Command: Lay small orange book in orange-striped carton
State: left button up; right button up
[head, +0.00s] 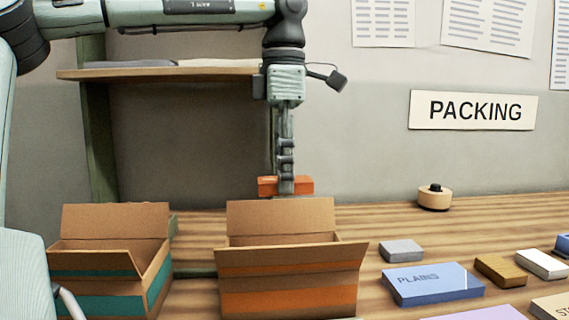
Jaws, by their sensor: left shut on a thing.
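My left gripper (286,184) points straight down and is shut on the small orange book (304,186). The book shows on both sides of the fingers, held level. It appears just above and behind the raised back flap of the orange-striped carton (287,296). The carton stands open on the table with an orange band across its front. Its inside is mostly hidden by its front wall. My right gripper is not in view.
A teal-striped open carton (98,285) stands left of it. To the right on the wooden table (375,222) lie a blue "PLAINS" book (432,284), a grey book (401,250), a brown book (499,270) and others. A round wooden object (434,199) stands behind. A shelf (160,73) is on the wall.

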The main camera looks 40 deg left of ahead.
pick_arm(q)
notch_tip(320, 180, down, 17)
jog(key=b, duration=0.5)
jog(key=shift+f+b, duration=0.4)
jog(key=shift+b, duration=0.15)
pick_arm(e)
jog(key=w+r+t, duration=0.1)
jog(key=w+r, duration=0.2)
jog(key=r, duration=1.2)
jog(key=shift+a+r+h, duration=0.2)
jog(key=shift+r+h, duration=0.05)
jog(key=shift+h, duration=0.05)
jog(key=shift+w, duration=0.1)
pick_arm(q)
jog(key=shift+f+b, duration=0.45)
jog(key=shift+f, duration=0.2)
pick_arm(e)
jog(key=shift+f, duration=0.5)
pick_arm(q)
jog(key=o, duration=1.2)
jog(key=shift+o, duration=0.2)
